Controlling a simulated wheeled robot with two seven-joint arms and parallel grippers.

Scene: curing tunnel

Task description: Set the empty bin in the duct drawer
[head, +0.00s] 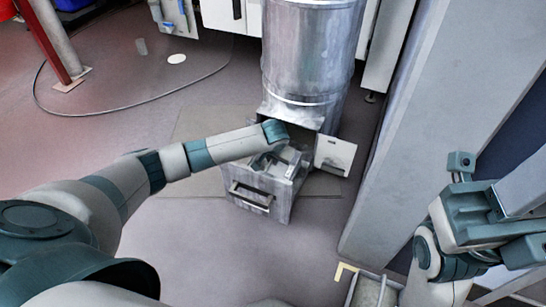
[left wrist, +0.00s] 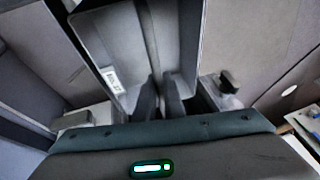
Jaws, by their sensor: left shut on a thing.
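A metal drawer (head: 252,196) with a front handle stands pulled out at the foot of the round duct (head: 310,60). My left arm reaches over it, and my left gripper (head: 284,151) is low in the drawer's opening. In the left wrist view its dark fingers (left wrist: 160,103) are shut on a thin upright part of the grey bin (left wrist: 120,48), whose inside looks empty. In the head view the bin is mostly hidden by the arm and the drawer walls; whether it rests on the drawer floor cannot be told. My right gripper (head: 472,215) is at the right, away from the drawer.
A small white door (head: 335,155) with a dark latch stands open just right of the drawer. A tall grey wall panel (head: 425,120) rises farther right. A cable (head: 120,114) loops over the floor at left. Floor in front of the drawer is clear.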

